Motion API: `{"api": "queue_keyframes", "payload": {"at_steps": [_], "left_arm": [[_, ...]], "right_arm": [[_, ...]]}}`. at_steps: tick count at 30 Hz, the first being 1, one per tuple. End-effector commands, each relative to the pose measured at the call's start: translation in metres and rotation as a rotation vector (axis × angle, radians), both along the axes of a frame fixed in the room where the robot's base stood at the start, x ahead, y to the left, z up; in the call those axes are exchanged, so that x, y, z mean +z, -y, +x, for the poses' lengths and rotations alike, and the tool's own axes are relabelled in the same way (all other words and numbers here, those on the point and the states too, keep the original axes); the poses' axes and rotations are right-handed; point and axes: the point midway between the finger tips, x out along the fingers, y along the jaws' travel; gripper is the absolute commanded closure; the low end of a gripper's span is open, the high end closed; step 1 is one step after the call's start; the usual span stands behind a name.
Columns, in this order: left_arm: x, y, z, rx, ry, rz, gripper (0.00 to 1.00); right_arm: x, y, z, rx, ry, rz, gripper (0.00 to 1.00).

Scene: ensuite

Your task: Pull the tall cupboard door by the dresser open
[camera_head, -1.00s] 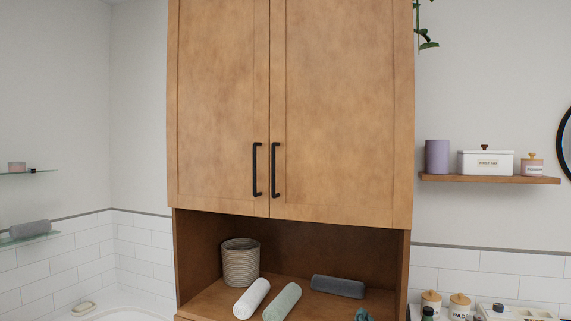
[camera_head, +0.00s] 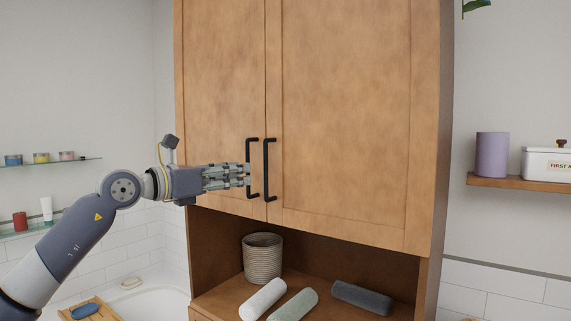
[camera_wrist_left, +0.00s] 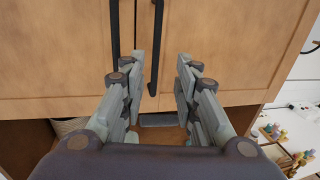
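The wooden wall cupboard has a left door (camera_head: 222,80) and a right door (camera_head: 345,110), both closed. A black bar handle (camera_head: 253,168) is on the left door and another (camera_head: 267,168) on the right door, side by side at the middle seam. My left gripper (camera_head: 247,175) is in front of the left door, its fingertips near the left handle. In the left wrist view the gripper (camera_wrist_left: 161,75) is open, with nothing held. The right handle (camera_wrist_left: 157,45) shows by the left-hand finger, the left handle (camera_wrist_left: 114,30) farther left. Contact is unclear. My right gripper is out of view.
Below the doors an open shelf (camera_head: 225,297) holds a woven basket (camera_head: 262,258) and rolled towels (camera_head: 263,299). A wall shelf (camera_head: 520,184) with a purple canister (camera_head: 492,154) is at right. Glass shelves (camera_head: 50,162) and a bathtub (camera_head: 150,303) are at left.

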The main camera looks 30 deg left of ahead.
Motion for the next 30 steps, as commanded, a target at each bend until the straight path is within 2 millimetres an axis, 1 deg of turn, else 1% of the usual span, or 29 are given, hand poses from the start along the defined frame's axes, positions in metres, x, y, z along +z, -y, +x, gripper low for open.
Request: {"api": "queue_keyframes", "payload": {"at_steps": [2, 5, 9, 12, 17, 21, 25, 30], "left_arm": [[0.005, -0.001, -0.001, 0.009, 0.003, 0.022, 0.71], [0.007, 0.002, 0.007, 0.007, 0.004, 0.020, 0.71], [0.010, 0.009, 0.027, 0.005, 0.005, 0.017, 0.71], [0.010, 0.013, 0.045, 0.005, 0.004, 0.015, 0.71], [0.009, 0.021, 0.071, 0.006, 0.005, 0.015, 0.71], [0.007, 0.025, 0.089, 0.008, 0.005, 0.015, 0.71], [0.005, 0.027, 0.098, 0.007, 0.005, 0.017, 0.71], [0.004, 0.028, 0.101, 0.008, 0.005, 0.017, 0.71]], "right_arm": [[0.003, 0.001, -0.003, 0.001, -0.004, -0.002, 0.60], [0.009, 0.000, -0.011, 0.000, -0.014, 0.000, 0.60], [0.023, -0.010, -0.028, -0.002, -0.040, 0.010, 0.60], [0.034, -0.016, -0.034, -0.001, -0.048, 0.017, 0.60], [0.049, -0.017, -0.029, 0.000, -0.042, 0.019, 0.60], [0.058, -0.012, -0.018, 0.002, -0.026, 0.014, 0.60], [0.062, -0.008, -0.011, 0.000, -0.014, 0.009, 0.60], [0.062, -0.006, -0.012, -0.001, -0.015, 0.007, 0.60]]}}
